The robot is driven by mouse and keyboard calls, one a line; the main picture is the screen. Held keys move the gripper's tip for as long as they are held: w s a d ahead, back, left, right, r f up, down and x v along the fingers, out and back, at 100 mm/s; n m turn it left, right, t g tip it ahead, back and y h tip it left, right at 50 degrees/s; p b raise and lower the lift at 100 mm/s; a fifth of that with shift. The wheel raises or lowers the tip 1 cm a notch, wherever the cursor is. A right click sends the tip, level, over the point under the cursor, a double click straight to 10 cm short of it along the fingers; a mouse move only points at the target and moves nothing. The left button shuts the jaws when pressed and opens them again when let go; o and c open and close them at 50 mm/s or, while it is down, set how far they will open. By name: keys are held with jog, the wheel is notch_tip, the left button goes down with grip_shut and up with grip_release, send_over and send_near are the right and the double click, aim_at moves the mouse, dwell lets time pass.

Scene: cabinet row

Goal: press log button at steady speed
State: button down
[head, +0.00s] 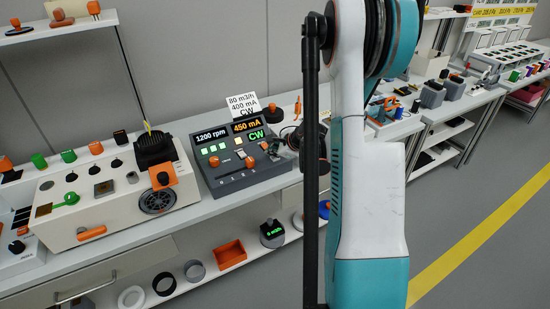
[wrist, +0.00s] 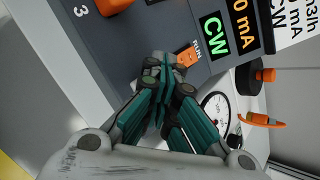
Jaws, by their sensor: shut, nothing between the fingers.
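A dark grey control console (head: 245,175) stands on the bench. Its displays read 1200 rpm (head: 211,136), 450 mA (head: 247,125) and CW (head: 256,135). Pale lit buttons (head: 212,149) sit under the rpm display; I cannot read which one is the log button. The console face (wrist: 130,35) fills the upper wrist view, with an orange switch (wrist: 188,56) marked RUN. My gripper (wrist: 153,72) is shut and empty, its fingertips close beside that switch; contact cannot be told. In the head view my gripper (head: 284,146) is at the console's right edge, partly hidden by my arm.
A card (head: 242,105) reading 80 m3/h, 400 mA, CW stands behind the console. A cream panel box (head: 105,200) stands to its left. A white round dial (wrist: 214,110) is beside my gripper. The lower shelf holds an orange bin (head: 229,254) and a small meter (head: 272,232).

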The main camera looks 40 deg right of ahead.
aim_at(273, 159)
dwell(0.3)
jog(key=shift+r+p, duration=0.55)
jog(key=shift+r, duration=0.3)
jog(key=shift+r, duration=0.1)
notch_tip(273, 159, up, 5)
jog(key=p, duration=0.3)
dwell(0.8)
